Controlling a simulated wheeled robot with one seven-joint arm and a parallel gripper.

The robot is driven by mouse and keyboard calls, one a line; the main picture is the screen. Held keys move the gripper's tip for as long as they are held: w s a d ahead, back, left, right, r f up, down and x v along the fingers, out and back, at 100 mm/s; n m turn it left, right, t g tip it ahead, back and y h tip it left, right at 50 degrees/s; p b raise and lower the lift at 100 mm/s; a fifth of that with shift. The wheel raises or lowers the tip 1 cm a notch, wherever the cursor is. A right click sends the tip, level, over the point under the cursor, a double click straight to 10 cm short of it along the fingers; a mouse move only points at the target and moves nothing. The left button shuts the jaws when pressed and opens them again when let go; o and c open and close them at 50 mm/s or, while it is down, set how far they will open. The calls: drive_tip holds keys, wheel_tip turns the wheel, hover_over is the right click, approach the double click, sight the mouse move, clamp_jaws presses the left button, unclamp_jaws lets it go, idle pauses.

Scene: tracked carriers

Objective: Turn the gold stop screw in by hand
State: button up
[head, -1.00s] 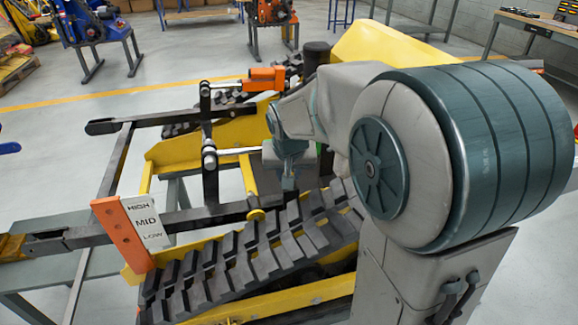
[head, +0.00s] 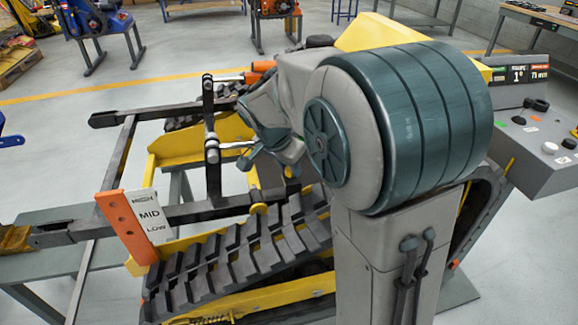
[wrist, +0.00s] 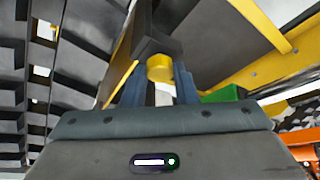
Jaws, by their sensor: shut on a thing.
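In the wrist view the gold stop screw (wrist: 160,68) is a short round gold head against a dark block (wrist: 158,45). My gripper (wrist: 160,88) is shut on it, one blue-grey finger on each side. How far the screw is turned in cannot be seen. In the head view my gripper (head: 272,162) is beside the black frame, above the cleated track, and partly hidden by my own arm. A gold round knob (head: 258,208) shows at the bar below it, apart from the fingers.
An orange and white HIGH/MID/LOW plate (head: 150,215) stands at left. The black rubber track (head: 235,255) runs below my arm. A control console (head: 540,145) stands at right. Black bars (head: 212,150) stand close left of my gripper. A green part (wrist: 222,94) lies beside the right finger.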

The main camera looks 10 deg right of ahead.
idle(0.3)
drive_tip(key=o, duration=1)
drive_tip(key=shift+a, duration=0.1)
drive_tip(key=p+v, duration=0.2)
drive_tip(key=v, duration=1.2)
drive_tip(key=shift+w, duration=0.15)
